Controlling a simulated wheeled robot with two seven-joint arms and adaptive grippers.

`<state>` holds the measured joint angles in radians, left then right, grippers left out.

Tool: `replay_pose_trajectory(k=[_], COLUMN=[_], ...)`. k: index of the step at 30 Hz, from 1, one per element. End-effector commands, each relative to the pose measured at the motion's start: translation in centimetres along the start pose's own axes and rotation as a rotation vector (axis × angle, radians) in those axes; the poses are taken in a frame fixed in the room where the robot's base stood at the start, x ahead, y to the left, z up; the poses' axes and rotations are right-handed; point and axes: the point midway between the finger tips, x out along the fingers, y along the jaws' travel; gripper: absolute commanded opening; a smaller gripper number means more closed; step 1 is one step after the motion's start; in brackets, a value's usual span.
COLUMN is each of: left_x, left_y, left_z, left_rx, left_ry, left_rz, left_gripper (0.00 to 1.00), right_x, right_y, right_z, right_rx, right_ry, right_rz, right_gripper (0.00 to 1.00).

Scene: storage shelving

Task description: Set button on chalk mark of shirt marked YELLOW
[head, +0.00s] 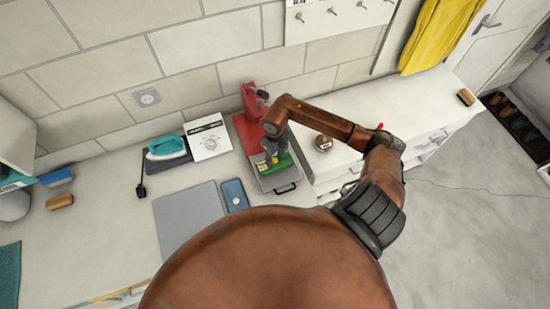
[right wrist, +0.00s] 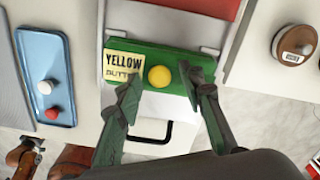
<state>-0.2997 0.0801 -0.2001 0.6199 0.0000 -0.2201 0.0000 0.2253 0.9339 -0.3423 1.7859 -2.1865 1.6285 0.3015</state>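A green piece with a card reading YELLOW BUTTON (right wrist: 124,66) lies on a light plate with a black handle in the right wrist view. It is small in the head view (head: 281,168). A round yellow button (right wrist: 159,77) shows on the green, right of the card; I cannot tell if it touches the surface. My right gripper (head: 273,153) is above the green piece. In the right wrist view its two fingers are spread, one on each side of the yellow button, with visible gaps. No chalk mark can be made out.
A red machine (head: 248,125) stands behind the plate. A blue tray (right wrist: 45,55) with a white and a red button lies to the left. A round brown-lidded container (head: 323,143) stands right. A grey board (head: 188,215) and an iron (head: 166,146) are further left.

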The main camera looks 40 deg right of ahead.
Motion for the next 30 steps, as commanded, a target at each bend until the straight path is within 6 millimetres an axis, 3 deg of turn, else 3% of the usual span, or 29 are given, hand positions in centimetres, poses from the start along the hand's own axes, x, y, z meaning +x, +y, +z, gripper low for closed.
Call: replay_pose_trajectory(k=[8,21,30], left_x=[-0.1,1.4,1.4], left_y=[0.0,0.1,0.1], left_z=[0.0,0.2,0.2], left_rx=[0.000,0.000,0.000], left_ry=[0.000,-0.001,-0.001], left_rz=[0.000,0.001,0.001], left_gripper=[0.40,0.40,0.40], right_x=[-1.0,-7.3,-7.8], right_y=[-0.1,0.0,0.0], right_z=[0.1,0.1,0.0], right_rx=[-0.001,0.000,0.000], right_ry=[-0.002,0.000,0.000], right_rz=[-0.002,-0.001,0.000], right_gripper=[0.36,0.36,0.36])
